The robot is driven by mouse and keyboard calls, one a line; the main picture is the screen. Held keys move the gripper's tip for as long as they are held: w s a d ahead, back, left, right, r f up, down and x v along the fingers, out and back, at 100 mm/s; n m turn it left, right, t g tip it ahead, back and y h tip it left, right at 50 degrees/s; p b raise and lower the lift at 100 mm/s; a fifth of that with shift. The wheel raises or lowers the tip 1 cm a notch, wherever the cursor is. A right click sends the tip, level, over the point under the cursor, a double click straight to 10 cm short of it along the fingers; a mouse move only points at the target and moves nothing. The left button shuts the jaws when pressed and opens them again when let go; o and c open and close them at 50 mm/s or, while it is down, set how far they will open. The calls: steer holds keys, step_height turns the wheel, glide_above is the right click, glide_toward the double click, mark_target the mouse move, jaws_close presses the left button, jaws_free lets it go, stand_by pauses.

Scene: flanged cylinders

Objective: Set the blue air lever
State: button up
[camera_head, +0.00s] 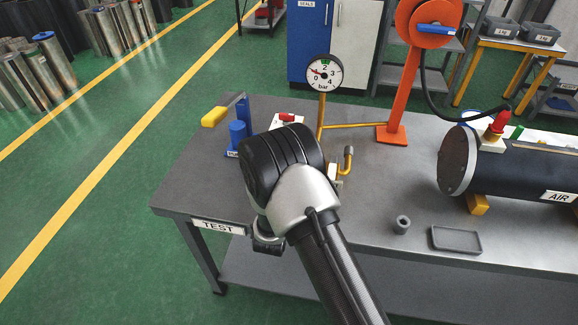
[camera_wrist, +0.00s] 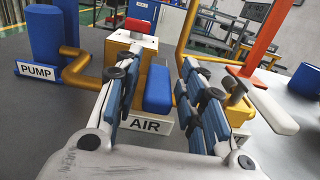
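The blue air lever (camera_wrist: 157,90) is in the middle of the wrist view, in front of a yellow valve block (camera_wrist: 118,50) with a red-topped part on it. The AIR label (camera_wrist: 145,125) is just below it. My gripper (camera_wrist: 160,68) is open, with one finger to each side of the lever in this picture. I cannot tell whether either finger touches it. In the head view my arm hides the lever and most of the gripper. The pressure gauge (camera_head: 322,73) stands behind, its red needle pointing left, at the low end.
The blue pump cylinder (camera_wrist: 47,42) is at the left of the wrist view, joined by a bronze pipe (camera_wrist: 80,68). A pale lever (camera_wrist: 265,105) is at the right. On the test bench (camera_head: 180,185) are an orange reel stand (camera_head: 397,132), a black tank (camera_head: 520,172) and a small tray (camera_head: 456,240).

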steer(key=shift+s, duration=0.15)
steer(key=v, duration=1.1)
steer(key=shift+s, duration=0.35)
